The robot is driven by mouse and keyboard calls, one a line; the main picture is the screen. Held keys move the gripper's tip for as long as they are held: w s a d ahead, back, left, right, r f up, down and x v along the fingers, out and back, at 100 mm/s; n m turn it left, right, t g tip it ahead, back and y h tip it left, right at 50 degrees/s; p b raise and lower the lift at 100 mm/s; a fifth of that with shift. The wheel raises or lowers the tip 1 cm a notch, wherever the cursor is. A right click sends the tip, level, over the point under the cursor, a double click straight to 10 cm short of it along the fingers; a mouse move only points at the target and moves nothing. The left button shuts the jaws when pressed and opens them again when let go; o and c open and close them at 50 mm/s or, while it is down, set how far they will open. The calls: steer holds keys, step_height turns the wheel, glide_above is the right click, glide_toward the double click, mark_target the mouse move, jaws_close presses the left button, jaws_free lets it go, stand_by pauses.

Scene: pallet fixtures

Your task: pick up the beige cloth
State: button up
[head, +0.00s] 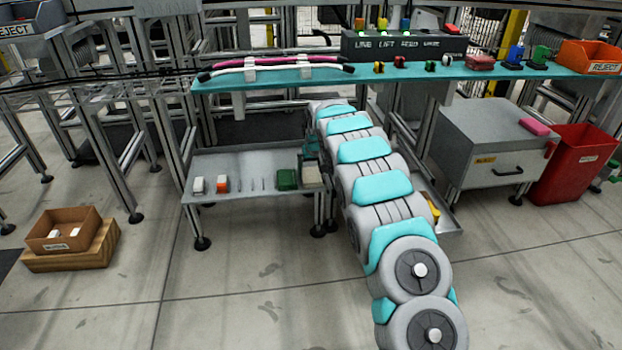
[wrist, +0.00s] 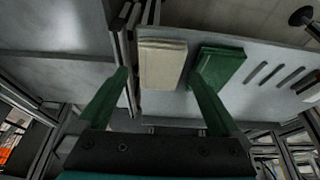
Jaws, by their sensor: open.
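The beige cloth (wrist: 162,64) is a folded, flat rectangular stack lying on the grey lower shelf, seen in the wrist view between my fingers and beyond their tips. It also shows in the head view (head: 312,175), partly beside my arm. My gripper (wrist: 164,76) is open and empty, with one green finger on each side of the cloth in the picture. The right finger appears close to a green folded item. I cannot tell how far the fingertips are from the shelf. In the head view my arm hides the gripper.
The green item (wrist: 220,66) lies beside the cloth on the shelf (head: 245,165). Slots and small white and orange parts (head: 222,184) lie farther left in the head view. A metal frame post (wrist: 128,60) stands close beside the cloth. The teal bench top (head: 290,78) is above the shelf.

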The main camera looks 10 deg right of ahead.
mark_target(312, 178)
steer(key=b+x, duration=0.1)
steer(key=x, duration=0.3)
steer(key=shift+a+f, duration=0.1)
steer(key=shift+f, duration=0.15)
steer(key=c, duration=1.2)
steer(key=shift+r+p, duration=0.4)
steer(key=shift+r, duration=1.35)
steer(key=shift+s+r, duration=0.1)
steer(key=shift+s, duration=0.1)
steer(key=s, duration=0.5)
steer(key=s+r+p, duration=0.1)
steer(key=s, duration=0.9)
steer(key=shift+s+d+r, duration=0.2)
steer(key=shift+s+d, duration=0.15)
steer(key=shift+d, duration=0.05)
